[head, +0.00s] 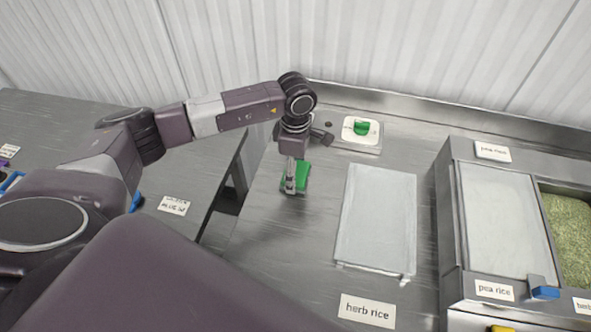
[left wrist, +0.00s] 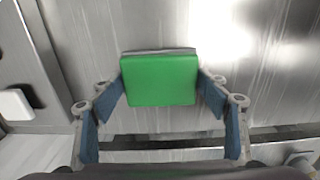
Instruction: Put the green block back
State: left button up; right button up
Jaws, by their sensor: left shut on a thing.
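The green block (head: 303,172) is in my left gripper (head: 292,186), near the left edge of the middle steel table in the head view. In the left wrist view the block (left wrist: 158,79) shows its flat green face between the two blue-padded fingers, which are shut on it. The fingers hide part of the block in the head view. I cannot tell whether its underside touches the table. My right gripper is not in view.
A white device with a green part (head: 361,128) stands behind the block. A steel rice counter (head: 450,240) stands at the right. A gap separates the left table (head: 190,180).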

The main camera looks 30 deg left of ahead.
pick_arm(q)
jog(key=o, duration=1)
jog(key=shift+f, duration=0.1)
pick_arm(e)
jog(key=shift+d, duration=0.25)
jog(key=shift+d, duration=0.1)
pick_arm(q)
jog(key=shift+r+p, duration=0.25)
jog(key=shift+p, duration=0.05)
notch_tip(320, 180, up, 12)
jog(key=b, duration=0.4)
jog(key=shift+b, duration=0.35)
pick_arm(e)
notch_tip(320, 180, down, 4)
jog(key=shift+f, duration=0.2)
pick_arm(q)
jog(key=shift+f, duration=0.15)
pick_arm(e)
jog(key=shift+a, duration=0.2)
